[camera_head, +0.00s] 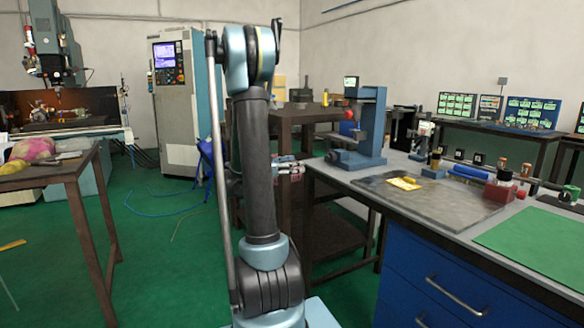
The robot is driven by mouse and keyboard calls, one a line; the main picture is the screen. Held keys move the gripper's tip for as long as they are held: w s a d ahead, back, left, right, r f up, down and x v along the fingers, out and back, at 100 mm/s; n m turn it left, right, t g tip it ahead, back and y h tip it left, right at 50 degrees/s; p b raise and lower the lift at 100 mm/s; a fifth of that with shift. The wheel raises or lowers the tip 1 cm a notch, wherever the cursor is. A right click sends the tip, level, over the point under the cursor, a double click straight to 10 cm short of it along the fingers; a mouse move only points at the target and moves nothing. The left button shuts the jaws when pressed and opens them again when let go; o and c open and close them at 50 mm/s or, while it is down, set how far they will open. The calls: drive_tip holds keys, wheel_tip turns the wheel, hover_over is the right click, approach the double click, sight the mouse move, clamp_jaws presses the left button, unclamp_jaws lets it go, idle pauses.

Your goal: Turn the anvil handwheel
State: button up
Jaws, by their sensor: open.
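A blue bench machine (370,125) with a C-shaped frame, a small screen on top and a red knob (349,114) on its left side stands at the back left of the grey workbench. A small dark part (361,135) sits in its throat. I cannot tell for sure which part is the anvil handwheel. My gripper (296,169) shows partly behind my arm, left of the machine and near the bench's left edge. It is open, small in view, and apart from the machine. Nothing shows between its fingers.
A grey plate (420,205) with a yellow item (404,184) lies in front of the machine. Several small parts and a red block (498,192) stand to the right, by a green mat (541,245). A dark brown table (300,114) stands behind my gripper.

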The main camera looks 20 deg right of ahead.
idle(0.4)
drive_tip(key=m, duration=3.6)
approach(329, 159)
drive_tip(key=d, duration=0.9)
drive_tip(key=shift+w+d+r, duration=0.1)
drive_tip(key=shift+w+d, duration=0.05)
drive_tip(key=shift+d, duration=0.05)
drive_tip(key=c, duration=1.1)
